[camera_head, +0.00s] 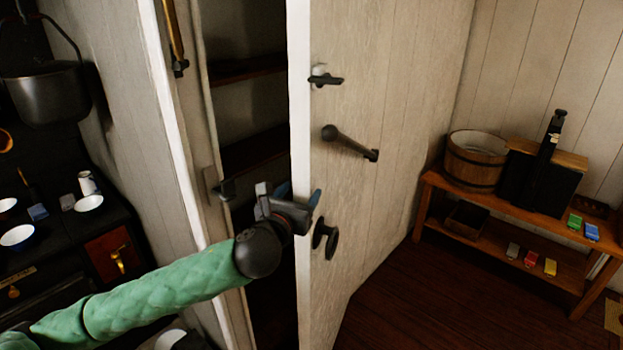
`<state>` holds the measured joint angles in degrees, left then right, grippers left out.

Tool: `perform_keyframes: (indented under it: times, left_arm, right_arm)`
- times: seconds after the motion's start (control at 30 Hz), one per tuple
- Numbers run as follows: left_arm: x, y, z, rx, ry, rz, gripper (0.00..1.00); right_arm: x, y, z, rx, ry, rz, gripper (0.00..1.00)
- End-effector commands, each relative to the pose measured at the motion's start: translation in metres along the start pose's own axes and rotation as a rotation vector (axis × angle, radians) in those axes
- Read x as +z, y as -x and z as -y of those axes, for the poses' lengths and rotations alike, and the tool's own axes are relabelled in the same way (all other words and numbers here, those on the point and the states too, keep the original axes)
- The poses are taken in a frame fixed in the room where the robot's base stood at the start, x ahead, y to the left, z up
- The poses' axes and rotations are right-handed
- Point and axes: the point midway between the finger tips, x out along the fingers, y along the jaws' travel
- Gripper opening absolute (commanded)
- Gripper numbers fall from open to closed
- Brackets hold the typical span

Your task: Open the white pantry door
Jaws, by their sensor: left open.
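The white pantry door (375,95) stands partly open, swung out to the right. Its near edge faces me, and dark shelves (250,68) show in the gap to its left. My left gripper (290,200) is open at the door's edge, above and left of the knob. Its fingertips are near the edge; I cannot tell whether they touch it. My green-sleeved left arm comes in from the lower left. My right gripper is not in view.
A black pot (45,92) and a dark stove with cups and bowls are at the left. Dark floor (395,290) is clear beside the door.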

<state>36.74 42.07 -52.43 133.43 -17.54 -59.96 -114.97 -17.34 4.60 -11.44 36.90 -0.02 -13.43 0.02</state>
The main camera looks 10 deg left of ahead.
Motion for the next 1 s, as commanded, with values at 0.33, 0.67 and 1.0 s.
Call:
perform_keyframes:
  times: [0.33, 0.67, 1.0]
  left_arm:
    - [0.002, -0.046, 0.000, 0.001, 0.002, -0.002, 0.60]
    - [0.000, -0.055, 0.000, 0.000, 0.001, 0.000, 0.60]
    - [0.000, -0.055, 0.000, 0.000, 0.001, -0.001, 0.15]
  right_arm:
    - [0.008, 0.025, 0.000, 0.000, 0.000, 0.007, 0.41]
    - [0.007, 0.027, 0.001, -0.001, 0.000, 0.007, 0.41]
    - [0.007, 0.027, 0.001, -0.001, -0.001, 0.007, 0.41]
